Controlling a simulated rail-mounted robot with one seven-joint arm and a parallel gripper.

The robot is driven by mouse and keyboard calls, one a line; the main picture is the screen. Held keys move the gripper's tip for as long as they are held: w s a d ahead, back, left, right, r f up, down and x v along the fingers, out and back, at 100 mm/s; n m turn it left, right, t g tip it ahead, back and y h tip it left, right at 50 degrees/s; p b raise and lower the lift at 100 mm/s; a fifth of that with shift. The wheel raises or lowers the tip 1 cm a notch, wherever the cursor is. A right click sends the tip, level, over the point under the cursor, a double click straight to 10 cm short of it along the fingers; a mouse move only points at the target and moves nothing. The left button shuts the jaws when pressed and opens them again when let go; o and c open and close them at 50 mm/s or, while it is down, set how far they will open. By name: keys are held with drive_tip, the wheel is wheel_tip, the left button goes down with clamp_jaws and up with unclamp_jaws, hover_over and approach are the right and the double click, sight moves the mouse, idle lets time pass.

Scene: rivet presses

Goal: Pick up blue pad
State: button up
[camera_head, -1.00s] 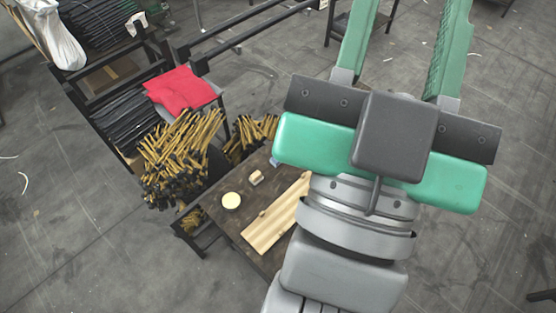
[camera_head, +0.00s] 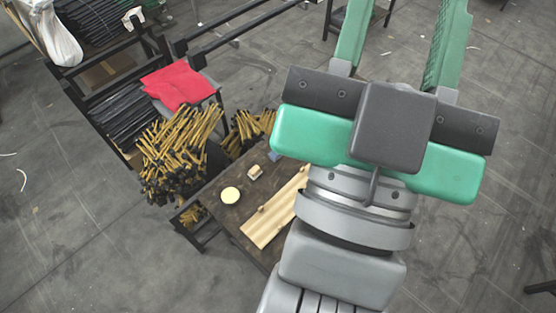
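My gripper (camera_head: 403,45) is at the upper right, well above the floor. Its two green fingers stand wide apart with nothing visible between them, and their tips run out at the top edge. A small blue-grey piece (camera_head: 274,156) shows at the far edge of the dark table, just beside the green gripper body. It is too small to tell whether it is the blue pad. No other blue thing is in view. My arm and gripper body hide the right part of the table.
On the dark table (camera_head: 222,179) are a pale yellow disc (camera_head: 230,195), a small tan block (camera_head: 255,171) and a wooden board (camera_head: 268,220). Bundles of yellow-handled tools (camera_head: 180,150) and a red cloth (camera_head: 177,86) stand left of it. Open floor lies to the right.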

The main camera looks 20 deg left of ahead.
idle(0.4)
drive_tip(key=o, duration=1.1)
